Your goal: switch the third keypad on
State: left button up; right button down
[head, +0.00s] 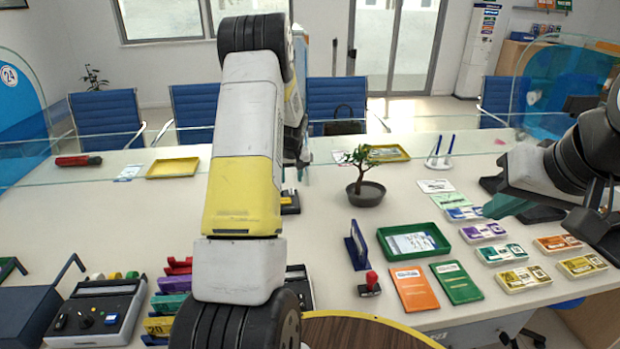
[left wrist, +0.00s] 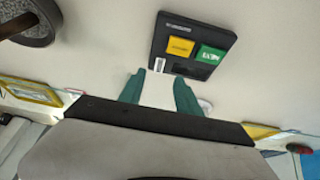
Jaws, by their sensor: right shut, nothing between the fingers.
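In the left wrist view a black keypad (left wrist: 192,48) lies on the counter, with a yellow button (left wrist: 180,46) and a lit-looking green button (left wrist: 210,55). Its lettering is too small to read. My left gripper (left wrist: 160,88) has its teal fingers apart, with nothing between them, just short of the keypad's near edge. In the head view a small black keypad (head: 290,203) shows partly behind my left arm, which hides most of the left gripper. I cannot tell which keypad is the third. My right gripper (head: 500,207) is shut and empty above the counter's right side.
A potted bonsai (head: 366,190) stands right of my left arm. A green tray (head: 413,242), a red-handled stamp (head: 371,283), booklets and several note bundles lie to the right. A control box (head: 97,312) stands at the front left. Bare counter (head: 130,215) lies at the left.

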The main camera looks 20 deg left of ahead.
aim_at(292, 192)
pick_arm(q)
jog(key=x, duration=0.7)
jog(key=shift+w+f, duration=0.1)
jog(key=shift+f, duration=0.1)
grip_shut()
